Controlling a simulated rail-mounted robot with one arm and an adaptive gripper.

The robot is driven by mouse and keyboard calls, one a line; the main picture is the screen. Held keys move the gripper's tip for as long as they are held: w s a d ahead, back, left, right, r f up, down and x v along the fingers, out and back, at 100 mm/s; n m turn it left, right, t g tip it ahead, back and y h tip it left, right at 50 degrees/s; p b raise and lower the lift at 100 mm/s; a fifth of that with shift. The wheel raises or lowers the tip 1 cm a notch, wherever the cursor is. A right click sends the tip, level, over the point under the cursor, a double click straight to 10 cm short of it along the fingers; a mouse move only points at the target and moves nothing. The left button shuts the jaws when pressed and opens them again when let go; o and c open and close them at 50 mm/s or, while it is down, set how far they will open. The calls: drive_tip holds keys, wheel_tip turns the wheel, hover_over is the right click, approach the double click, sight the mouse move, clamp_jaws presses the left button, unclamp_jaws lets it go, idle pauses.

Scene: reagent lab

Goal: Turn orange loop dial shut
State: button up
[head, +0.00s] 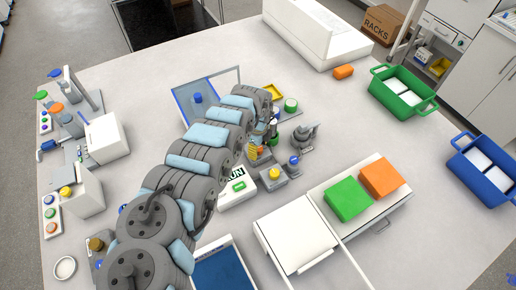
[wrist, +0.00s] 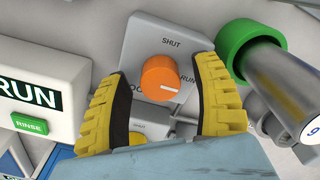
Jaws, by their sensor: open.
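The orange dial (wrist: 157,74) sits on a grey plate (wrist: 142,38) in the wrist view. The plate reads SHUT above the dial and RUN to its right; a label on the left is partly covered. The dial's white mark lies on its right side, towards RUN. My gripper (wrist: 162,76) is open, with one yellow-padded finger on each side of the dial and a visible gap to it. In the head view my arm reaches over the table and largely hides the dial.
A white box with a RUN display (wrist: 30,97) and a green RINSE button (wrist: 30,124) stands left of the dial. A green ring (wrist: 250,48) around a grey cylinder (wrist: 275,75) is close on the right. A blue-framed tray (head: 179,103) lies farther back.

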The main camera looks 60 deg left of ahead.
drive_tip(key=shift+f, duration=0.1)
clamp_jaws()
idle(0.3)
